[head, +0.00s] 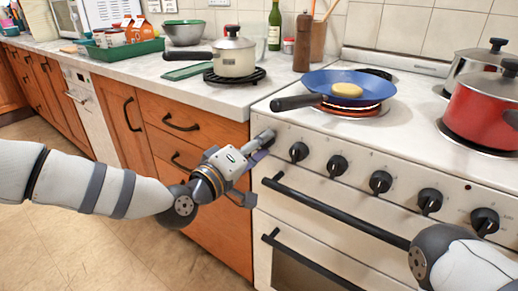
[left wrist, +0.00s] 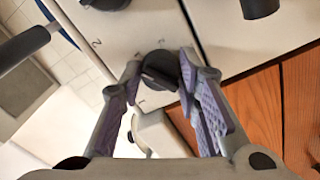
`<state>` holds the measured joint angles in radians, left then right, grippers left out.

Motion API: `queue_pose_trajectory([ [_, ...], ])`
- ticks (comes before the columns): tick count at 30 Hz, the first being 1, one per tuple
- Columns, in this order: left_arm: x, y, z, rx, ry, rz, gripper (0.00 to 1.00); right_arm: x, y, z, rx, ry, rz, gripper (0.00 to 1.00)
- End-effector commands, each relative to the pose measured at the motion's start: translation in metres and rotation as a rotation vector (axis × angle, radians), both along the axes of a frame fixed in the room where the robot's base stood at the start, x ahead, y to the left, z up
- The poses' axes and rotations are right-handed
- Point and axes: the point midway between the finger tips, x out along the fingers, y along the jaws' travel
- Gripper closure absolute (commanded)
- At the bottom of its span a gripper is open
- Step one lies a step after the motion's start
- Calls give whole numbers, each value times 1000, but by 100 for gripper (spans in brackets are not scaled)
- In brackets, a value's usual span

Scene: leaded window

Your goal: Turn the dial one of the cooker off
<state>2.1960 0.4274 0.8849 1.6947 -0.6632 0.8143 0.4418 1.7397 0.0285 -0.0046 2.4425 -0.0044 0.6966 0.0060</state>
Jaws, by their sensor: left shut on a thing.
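The cooker (head: 385,150) is cream, with a row of black dials along its front. My left gripper (head: 262,146) is at the left end of that row. In the left wrist view a black dial (left wrist: 160,68) sits between its two purple-padded fingers, which are shut on it. This leftmost dial is mostly hidden by the gripper in the head view. The adjacent dial (head: 298,151) is free. A blue frying pan (head: 318,82) with a yellow item stands on a red-glowing burner. Part of my right arm shows at the lower right; its gripper is out of view.
A black oven handle (head: 335,211) runs below the dials. A red pot (head: 484,112) stands on the right of the hob, with a steel pot behind it. Wooden drawers (head: 182,135) are left of the cooker. The floor in front is clear.

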Motion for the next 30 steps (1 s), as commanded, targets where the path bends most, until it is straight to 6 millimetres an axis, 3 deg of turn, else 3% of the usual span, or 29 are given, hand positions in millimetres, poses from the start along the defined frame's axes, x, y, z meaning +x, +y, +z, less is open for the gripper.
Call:
queue_pose_trajectory([
  [30,-1,-1,-2,-718,526,-4,98,-28,0,-49,0,87,0,60],
])
